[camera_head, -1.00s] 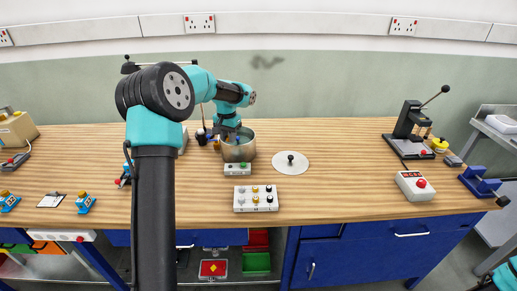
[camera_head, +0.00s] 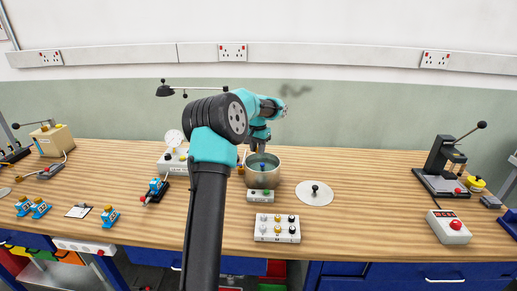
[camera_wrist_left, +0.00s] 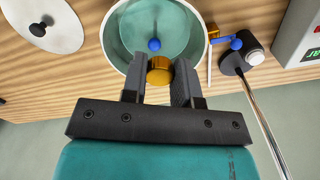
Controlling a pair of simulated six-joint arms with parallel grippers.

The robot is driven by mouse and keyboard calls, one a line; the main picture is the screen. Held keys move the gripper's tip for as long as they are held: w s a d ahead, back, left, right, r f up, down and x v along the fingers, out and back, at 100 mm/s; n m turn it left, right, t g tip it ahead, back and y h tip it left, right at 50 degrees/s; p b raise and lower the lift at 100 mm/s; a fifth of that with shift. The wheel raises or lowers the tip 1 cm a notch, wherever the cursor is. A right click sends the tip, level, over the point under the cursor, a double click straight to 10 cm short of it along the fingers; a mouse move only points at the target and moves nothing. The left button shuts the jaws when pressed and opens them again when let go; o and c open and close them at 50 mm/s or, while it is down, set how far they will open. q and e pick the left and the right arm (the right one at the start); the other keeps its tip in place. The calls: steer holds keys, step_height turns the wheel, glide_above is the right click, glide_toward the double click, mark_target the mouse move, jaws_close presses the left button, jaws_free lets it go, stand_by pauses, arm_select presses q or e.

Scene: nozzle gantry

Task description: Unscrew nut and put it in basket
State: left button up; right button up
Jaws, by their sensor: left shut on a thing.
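A gold-coloured cylindrical nut (camera_wrist_left: 159,70) sits between the fingers of my left gripper (camera_wrist_left: 158,84), which is shut on it. In the wrist view, the nut overlaps the rim side of a round metal pot (camera_wrist_left: 112,35), which seems to be the basket. A small blue ball (camera_wrist_left: 154,44) shows just beyond the nut, against the pot's inside. In the head view the pot (camera_head: 263,178) stands on the bench, with my left gripper (camera_head: 258,147) above its far side. The nut is not clear there. My right gripper is out of view.
A white disc with a black knob (camera_head: 314,192) lies right of the pot. A small button box (camera_head: 260,196) and a knob panel (camera_head: 277,228) stand in front. In the wrist view, a thin rod (camera_wrist_left: 265,120) and a blue part (camera_wrist_left: 222,42) are near the gripper's right side.

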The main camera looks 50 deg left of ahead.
arm_select(q)
steer(key=shift+f, duration=2.9)
steer(key=o, duration=0.9)
steer(key=shift+o, duration=0.2)
steer(key=shift+r, duration=0.1)
step_height(320, 180, up, 17)
steer(key=shift+r, duration=0.15)
